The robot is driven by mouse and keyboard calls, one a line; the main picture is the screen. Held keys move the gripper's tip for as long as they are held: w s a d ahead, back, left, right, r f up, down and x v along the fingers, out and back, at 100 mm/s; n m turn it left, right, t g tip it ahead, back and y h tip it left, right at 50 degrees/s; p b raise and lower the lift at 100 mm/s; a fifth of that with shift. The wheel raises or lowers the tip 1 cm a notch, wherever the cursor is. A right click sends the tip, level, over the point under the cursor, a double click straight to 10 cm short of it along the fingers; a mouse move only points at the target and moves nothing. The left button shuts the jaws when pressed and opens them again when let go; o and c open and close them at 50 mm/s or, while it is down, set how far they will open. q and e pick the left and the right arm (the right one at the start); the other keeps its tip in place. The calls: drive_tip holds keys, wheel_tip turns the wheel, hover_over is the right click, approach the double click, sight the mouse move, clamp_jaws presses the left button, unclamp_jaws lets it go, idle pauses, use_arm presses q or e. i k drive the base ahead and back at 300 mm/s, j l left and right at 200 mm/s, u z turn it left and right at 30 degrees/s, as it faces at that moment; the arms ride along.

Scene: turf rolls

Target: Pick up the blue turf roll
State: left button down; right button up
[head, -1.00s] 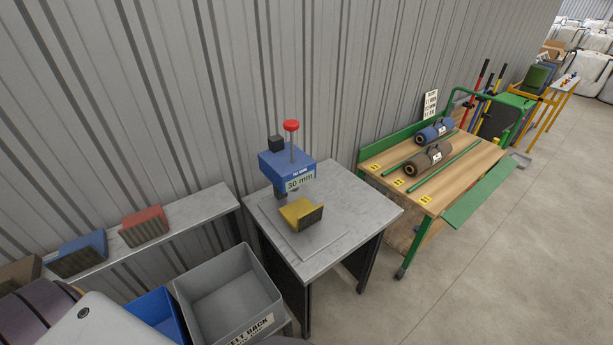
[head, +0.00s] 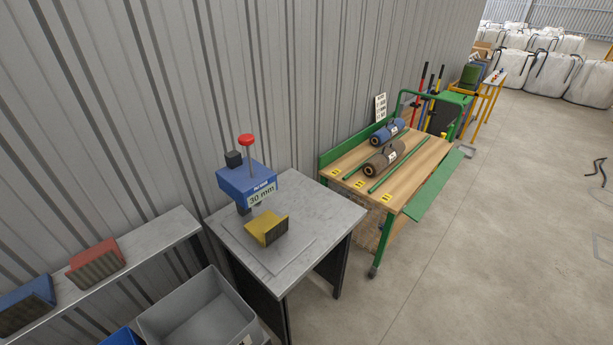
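The blue turf roll (head: 386,132) lies on the wooden top of a green-framed bench (head: 418,168), toward its back by the wall. It has a dark strap or handle on top and a pale label. A brown turf roll (head: 384,160) lies in front of it on the same bench. Green rails (head: 396,166) lie on the bench top beside the rolls. Neither of my grippers is in the head view.
A grey table (head: 325,210) with a blue press (head: 247,182) and a yellow block (head: 265,230) stands before the bench. A grey bin (head: 200,318) is at the bottom. Open concrete floor (head: 490,250) lies to the right. White bulk bags (head: 550,72) stand far back.

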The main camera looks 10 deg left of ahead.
sight(377, 139)
drive_tip(key=i+l, duration=0.15)
drive_tip(key=l, duration=0.25)
drive_tip(key=i+l+u, duration=0.1)
drive_tip(key=l, duration=0.25)
drive_tip(key=i+l+u, duration=0.1)
drive_tip(key=i+l, duration=0.15)
drive_tip(key=l, duration=0.15)
drive_tip(key=i+l, duration=0.1)
drive_tip(key=l, duration=0.3)
drive_tip(key=i+l+u, duration=0.1)
drive_tip(key=l, duration=0.3)
drive_tip(key=i+l, duration=0.15)
drive_tip(key=l, duration=0.25)
drive_tip(key=i+l+u, duration=0.1)
drive_tip(key=l, duration=0.3)
drive_tip(key=i+l+u, duration=0.1)
drive_tip(key=l, duration=0.35)
